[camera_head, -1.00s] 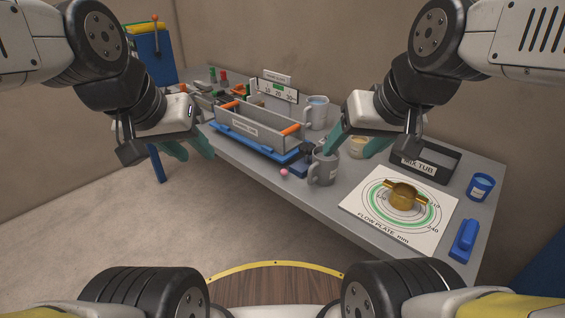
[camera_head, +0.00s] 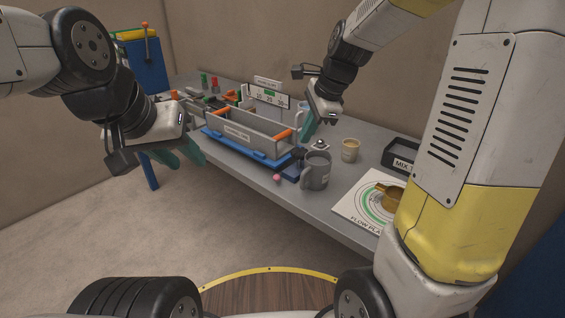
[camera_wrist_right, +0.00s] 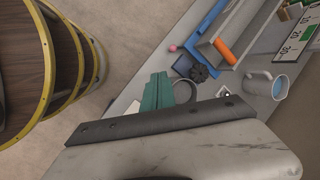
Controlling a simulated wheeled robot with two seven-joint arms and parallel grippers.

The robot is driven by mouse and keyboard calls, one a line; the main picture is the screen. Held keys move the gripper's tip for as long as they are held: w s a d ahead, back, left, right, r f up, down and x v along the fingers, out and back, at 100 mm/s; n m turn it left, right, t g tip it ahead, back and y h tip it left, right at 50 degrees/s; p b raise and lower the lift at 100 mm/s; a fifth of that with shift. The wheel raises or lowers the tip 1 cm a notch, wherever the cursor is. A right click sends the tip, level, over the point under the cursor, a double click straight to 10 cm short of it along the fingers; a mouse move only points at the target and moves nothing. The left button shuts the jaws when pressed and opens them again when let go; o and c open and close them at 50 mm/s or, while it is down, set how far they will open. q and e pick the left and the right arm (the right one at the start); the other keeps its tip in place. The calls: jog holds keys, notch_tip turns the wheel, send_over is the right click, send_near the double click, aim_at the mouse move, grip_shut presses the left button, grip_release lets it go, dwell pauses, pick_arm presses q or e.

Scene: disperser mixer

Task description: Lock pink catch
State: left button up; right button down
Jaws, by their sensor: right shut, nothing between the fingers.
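The pink catch shows as a small pink ball (camera_head: 277,178) beside a blue block (camera_head: 290,171) with a dark knob (camera_head: 298,153), at the table's front edge. In the right wrist view the pink ball (camera_wrist_right: 173,48) lies beyond my fingertips, apart from them. My right gripper (camera_head: 306,132) is shut and empty, above the table behind the dark knob; its green fingers (camera_wrist_right: 155,92) are together in the wrist view. My left gripper (camera_head: 181,158) is open and empty, left of the grey tray (camera_head: 238,132), with its fingers apart. The catch's lever is too small to make out.
A grey mug (camera_head: 317,170) stands just right of the blue block. A beige cup (camera_head: 350,150), a black tub (camera_head: 400,157) and the flow plate (camera_head: 357,207) with a brass piece are further right. Another mug with blue contents (camera_wrist_right: 263,86) shows in the wrist view.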

aim_at(276, 175)
jog(key=w+a+f+m+g, duration=0.1)
jog(key=w+a+f+m, duration=0.1)
jog(key=w+f+m, duration=0.5)
notch_tip(276, 175, down, 3)
jog(key=shift+w+r+m, duration=0.1)
jog(key=shift+w+m, duration=0.2)
jog(key=shift+m, duration=0.1)
jog(key=x, duration=1)
jog(key=shift+s+d, duration=0.1)
jog(key=shift+d, duration=0.05)
